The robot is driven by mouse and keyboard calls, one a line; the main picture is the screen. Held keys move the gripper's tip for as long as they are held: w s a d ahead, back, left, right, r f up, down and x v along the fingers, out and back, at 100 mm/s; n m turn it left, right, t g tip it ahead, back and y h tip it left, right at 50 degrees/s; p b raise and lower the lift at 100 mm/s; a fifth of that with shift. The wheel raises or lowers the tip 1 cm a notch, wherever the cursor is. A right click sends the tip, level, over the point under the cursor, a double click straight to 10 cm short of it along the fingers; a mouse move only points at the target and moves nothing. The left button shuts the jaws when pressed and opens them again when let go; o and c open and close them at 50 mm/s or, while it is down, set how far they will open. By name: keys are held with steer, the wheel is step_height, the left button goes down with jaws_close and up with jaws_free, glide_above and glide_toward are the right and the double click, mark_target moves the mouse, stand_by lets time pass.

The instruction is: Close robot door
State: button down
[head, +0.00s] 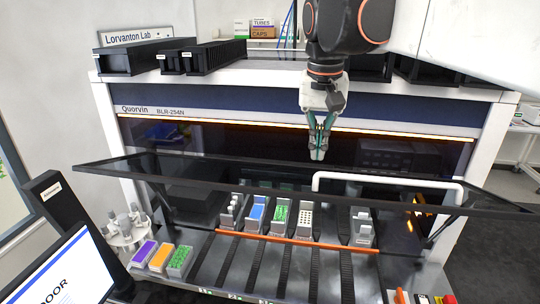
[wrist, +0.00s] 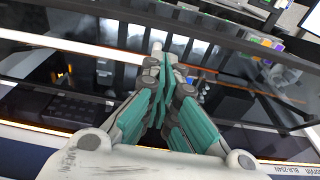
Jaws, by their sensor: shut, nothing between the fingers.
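The robot door is a dark glass panel (head: 240,171) on the front of the Quorvin machine (head: 200,118). It is swung up and outward, standing open and tilted over the deck, with a white handle bar (head: 388,177) on its right half. My gripper (head: 318,157) hangs above and behind the panel's front edge, left of the handle, pointing down. Its teal fingers are shut and empty. In the wrist view, the shut fingers (wrist: 163,105) show in the middle, and the white handle bar (wrist: 75,43) runs at upper left. Whether the gripper touches the panel is unclear.
Inside, racks of tubes and labware (head: 281,213) stand on the deck behind an orange rail (head: 300,241). Black trays (head: 200,57) line the machine top. A monitor (head: 62,267) stands at front left, near a tube carousel (head: 127,229). Colored racks (head: 160,257) sit beside it.

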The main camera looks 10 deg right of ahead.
mark_target(313, 193)
steer(key=f, duration=0.2)
steer(key=f+p, duration=0.1)
steer(key=f, duration=0.4)
steer(key=shift+s+a+f+p, duration=0.15)
steer(key=shift+s+f+p, duration=0.05)
steer(key=shift+s+p, duration=0.15)
steer(key=shift+s+f, duration=0.2)
steer(key=shift+f, duration=0.25)
steer(key=shift+a, duration=0.1)
